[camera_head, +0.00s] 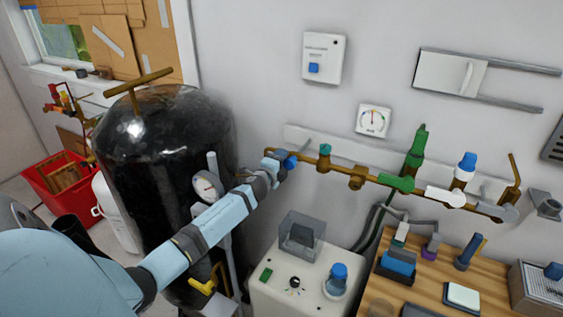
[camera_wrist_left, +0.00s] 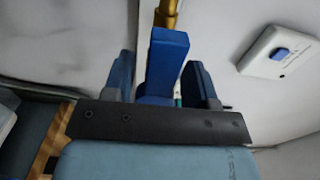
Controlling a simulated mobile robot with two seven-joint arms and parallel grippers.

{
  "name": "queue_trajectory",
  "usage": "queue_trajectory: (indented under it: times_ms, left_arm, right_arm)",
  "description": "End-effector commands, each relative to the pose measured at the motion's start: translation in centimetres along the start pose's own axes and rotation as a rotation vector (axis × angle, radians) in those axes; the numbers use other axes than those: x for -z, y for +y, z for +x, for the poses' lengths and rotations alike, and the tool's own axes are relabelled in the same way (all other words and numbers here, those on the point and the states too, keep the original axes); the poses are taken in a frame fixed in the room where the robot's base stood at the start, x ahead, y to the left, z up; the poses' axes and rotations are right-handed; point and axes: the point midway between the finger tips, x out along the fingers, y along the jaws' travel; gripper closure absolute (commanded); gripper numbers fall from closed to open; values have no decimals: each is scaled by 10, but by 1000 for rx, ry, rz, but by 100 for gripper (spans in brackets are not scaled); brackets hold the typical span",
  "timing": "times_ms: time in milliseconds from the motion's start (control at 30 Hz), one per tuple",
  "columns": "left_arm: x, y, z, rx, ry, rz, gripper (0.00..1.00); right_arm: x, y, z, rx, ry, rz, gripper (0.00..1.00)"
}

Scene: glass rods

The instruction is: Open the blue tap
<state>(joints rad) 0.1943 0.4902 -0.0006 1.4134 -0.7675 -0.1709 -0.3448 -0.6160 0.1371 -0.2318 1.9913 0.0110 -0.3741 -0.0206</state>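The blue tap's handle (camera_wrist_left: 167,60) stands upright in the middle of the left wrist view, with a brass stem above it. My left gripper (camera_wrist_left: 165,85) is open, with one blue finger on each side of the handle. A gap shows on the left side; on the right I cannot tell whether the finger touches. In the head view my left gripper (camera_head: 278,163) is at the left end of the brass pipe, where its blue fingers and the blue tap run together. My right gripper is not in view.
The brass pipe (camera_head: 334,171) runs right along the wall, with a green tap (camera_head: 397,183) and a white tap (camera_head: 442,196). A black tank (camera_head: 165,150) stands left of the arm. A white device (camera_head: 300,284) and a crowded wooden bench (camera_head: 485,262) are below.

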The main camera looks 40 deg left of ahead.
Motion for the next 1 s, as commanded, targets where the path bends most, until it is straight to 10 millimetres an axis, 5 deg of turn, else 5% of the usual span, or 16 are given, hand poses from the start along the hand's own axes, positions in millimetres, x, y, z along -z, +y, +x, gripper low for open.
queue_trajectory:
  times_ms: [233, 633, 1000]
  left_arm:
    - [0, 2, -10, -1, 0, 0, 48]
    - [0, 1, -68, -1, 0, 0, 48]
    - [0, 0, -75, 0, 0, 0, 48]
  right_arm:
    - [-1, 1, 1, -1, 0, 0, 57]
    - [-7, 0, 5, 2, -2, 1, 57]
    - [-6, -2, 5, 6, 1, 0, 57]
